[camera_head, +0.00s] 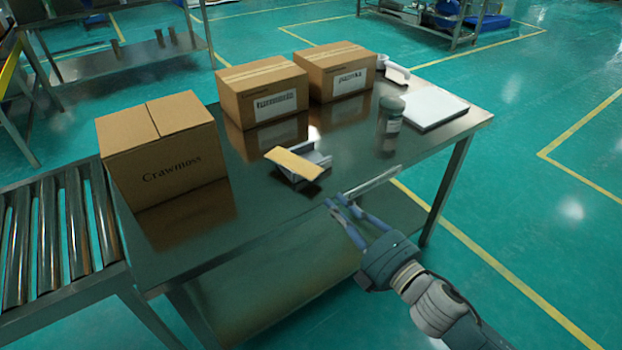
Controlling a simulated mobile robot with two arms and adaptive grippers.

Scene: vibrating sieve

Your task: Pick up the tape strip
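The tape strip (295,163) is a flat, tan-yellow piece lying on top of a small grey holder (318,159) on the metal table. It slants slightly, and its near end reaches out over the holder's front. My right gripper (336,202) comes in from the lower right. Its blue-grey fingers point toward the table's front edge, a little nearer than the strip and to its right. The fingers look parted, nothing shows between them, and they are clear of the strip. My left gripper is not in view.
A closed "Crawmoss" box (165,150) stands on the table's left, with two more boxes (262,92) (336,72) behind. A jar (390,118), a white-topped flat item (435,110) and a white device (393,73) are at right. A roller conveyor (60,235) adjoins the table's left. The table's front middle is clear.

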